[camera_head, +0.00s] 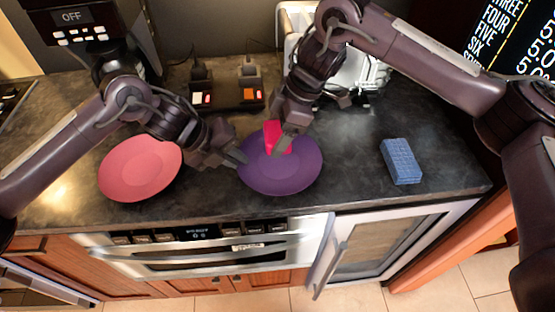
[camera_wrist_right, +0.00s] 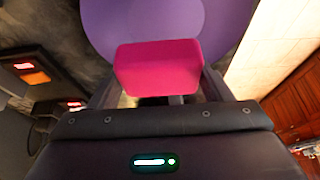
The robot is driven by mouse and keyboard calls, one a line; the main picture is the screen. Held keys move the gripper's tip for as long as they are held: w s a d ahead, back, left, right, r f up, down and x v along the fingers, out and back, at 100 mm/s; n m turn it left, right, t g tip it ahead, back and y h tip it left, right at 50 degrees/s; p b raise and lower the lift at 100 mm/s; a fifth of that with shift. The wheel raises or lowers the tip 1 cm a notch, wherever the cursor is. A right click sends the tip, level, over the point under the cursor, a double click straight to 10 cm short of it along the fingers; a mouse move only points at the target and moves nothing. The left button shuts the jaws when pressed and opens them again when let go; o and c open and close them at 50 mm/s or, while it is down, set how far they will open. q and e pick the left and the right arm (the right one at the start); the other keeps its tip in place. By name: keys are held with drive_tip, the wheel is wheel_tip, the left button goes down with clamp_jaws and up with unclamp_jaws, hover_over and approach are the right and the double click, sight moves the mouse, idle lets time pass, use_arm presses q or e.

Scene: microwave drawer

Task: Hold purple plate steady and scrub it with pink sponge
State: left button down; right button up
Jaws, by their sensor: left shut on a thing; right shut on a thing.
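The purple plate (camera_head: 290,176) lies on the dark counter near its front edge, left of the blue sponge. My left gripper (camera_head: 238,158) is shut on the plate's left rim. My right gripper (camera_head: 280,145) is shut on the pink sponge (camera_head: 271,134) over the upper middle of the plate. In the right wrist view the pink sponge (camera_wrist_right: 160,68) sits between the fingers, with the purple plate (camera_wrist_right: 215,20) beyond it. I cannot tell whether the sponge touches the plate. Part of the plate is hidden by the sponge and right gripper.
A pink plate (camera_head: 140,168) lies to the left on the counter (camera_head: 350,185). A blue sponge (camera_head: 401,161) lies to the right. Dark devices with lit switches (camera_head: 238,93) stand at the back. A coffee machine (camera_head: 85,35) is at the back left. The counter around the blue sponge is clear.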

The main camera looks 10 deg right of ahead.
use_arm(q)
drive_tip(key=shift+s+a+f, duration=0.1)
drive_tip(key=shift+f, duration=0.05)
use_arm(e)
drive_tip(key=shift+d+r, duration=0.1)
drive_tip(key=shift+r, duration=0.05)
drive_tip(key=d, duration=0.9)
drive_tip(key=shift+a, duration=0.1)
use_arm(q)
drive_tip(key=c, duration=1.5)
unclamp_jaws()
drive_tip(key=shift+c, duration=0.2)
drive_tip(key=shift+o, duration=0.8)
